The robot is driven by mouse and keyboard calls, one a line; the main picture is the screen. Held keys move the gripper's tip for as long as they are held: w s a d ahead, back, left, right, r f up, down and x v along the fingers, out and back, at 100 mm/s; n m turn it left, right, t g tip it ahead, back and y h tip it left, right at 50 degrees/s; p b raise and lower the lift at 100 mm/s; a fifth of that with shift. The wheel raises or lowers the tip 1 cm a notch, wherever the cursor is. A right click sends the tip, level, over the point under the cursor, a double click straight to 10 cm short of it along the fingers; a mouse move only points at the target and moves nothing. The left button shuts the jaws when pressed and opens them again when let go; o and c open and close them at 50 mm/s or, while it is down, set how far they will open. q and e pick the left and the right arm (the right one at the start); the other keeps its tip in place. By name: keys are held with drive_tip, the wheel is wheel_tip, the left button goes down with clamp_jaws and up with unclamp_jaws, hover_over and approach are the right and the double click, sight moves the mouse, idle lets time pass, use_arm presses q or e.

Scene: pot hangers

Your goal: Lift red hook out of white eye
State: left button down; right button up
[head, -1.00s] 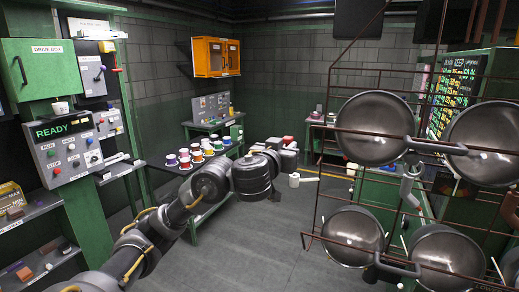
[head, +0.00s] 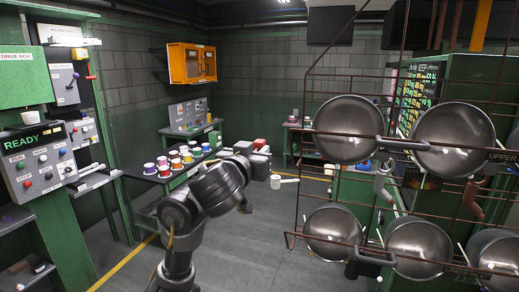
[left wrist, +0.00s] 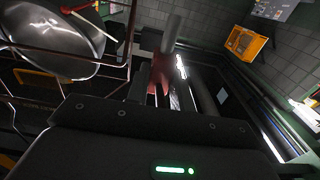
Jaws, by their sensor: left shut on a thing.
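My left gripper (head: 262,160) is small and far off in the head view, at the end of my dark arm. A red piece (head: 261,143) shows at its far end. In the left wrist view a red forked piece (left wrist: 158,75) lies ahead of the black gripper body, beside a grey cylinder (left wrist: 171,35). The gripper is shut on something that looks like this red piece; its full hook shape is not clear. A small white cylinder with a thin handle (head: 275,182) shows just right of the gripper; I cannot tell if they touch. I cannot make out a white eye. My right gripper is not in view.
A rust-brown wire rack (head: 305,135) with several metal pans (head: 347,128) stands at the right. A red-brown bent piece (head: 473,200) and a grey one (head: 383,180) hang there. Floor (head: 270,255) before the rack is clear.

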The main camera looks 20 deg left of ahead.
use_arm(q)
drive_tip(key=s, duration=0.6)
drive_tip(key=shift+s, duration=0.35)
drive_tip(key=shift+w+f, duration=0.1)
drive_tip(key=shift+f, duration=0.05)
